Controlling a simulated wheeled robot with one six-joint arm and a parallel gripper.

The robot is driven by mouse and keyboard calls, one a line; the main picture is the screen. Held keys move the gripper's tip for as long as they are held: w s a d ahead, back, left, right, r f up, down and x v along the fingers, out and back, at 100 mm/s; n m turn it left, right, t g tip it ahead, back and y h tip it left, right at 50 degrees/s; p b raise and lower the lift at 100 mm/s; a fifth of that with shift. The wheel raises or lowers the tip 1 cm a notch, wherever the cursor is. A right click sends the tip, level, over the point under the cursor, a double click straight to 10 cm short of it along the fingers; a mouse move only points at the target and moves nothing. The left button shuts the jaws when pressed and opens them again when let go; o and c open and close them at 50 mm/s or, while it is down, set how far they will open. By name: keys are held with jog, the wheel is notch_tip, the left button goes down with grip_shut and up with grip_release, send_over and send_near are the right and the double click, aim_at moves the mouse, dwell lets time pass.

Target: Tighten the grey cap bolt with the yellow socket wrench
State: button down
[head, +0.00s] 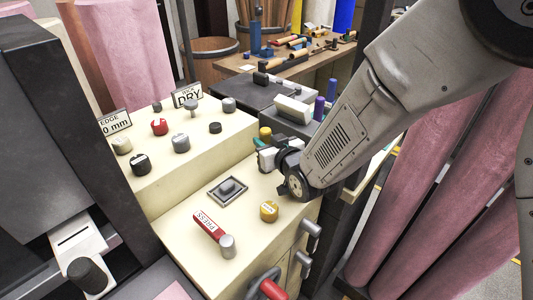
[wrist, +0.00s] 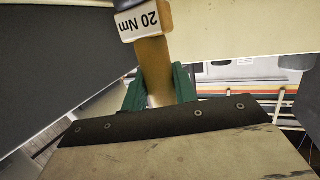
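My gripper (head: 268,155) has green fingers and is above the right side of the cream machine top. In the wrist view, its fingers (wrist: 160,95) are closed on both sides of a yellow-tan shaft (wrist: 154,65), which I take for the yellow socket wrench. Its end carries a white label reading "20 Nm". In the head view the arm partly hides it, and a yellow part (head: 265,132) shows just beyond the fingers. Several grey capped pieces stand on the raised step, including a wide one (head: 181,143) and a taller one (head: 191,109). I cannot tell which is the grey cap bolt.
The step also holds a red knob (head: 159,127) and black knobs (head: 140,163). Lower down are a square plate with a grey button (head: 228,188), a yellow knob (head: 269,211) and a red PRESS lever (head: 210,227). Pink felt rolls (head: 415,190) stand at right.

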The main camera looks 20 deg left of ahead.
jog(key=shift+r, duration=4.55)
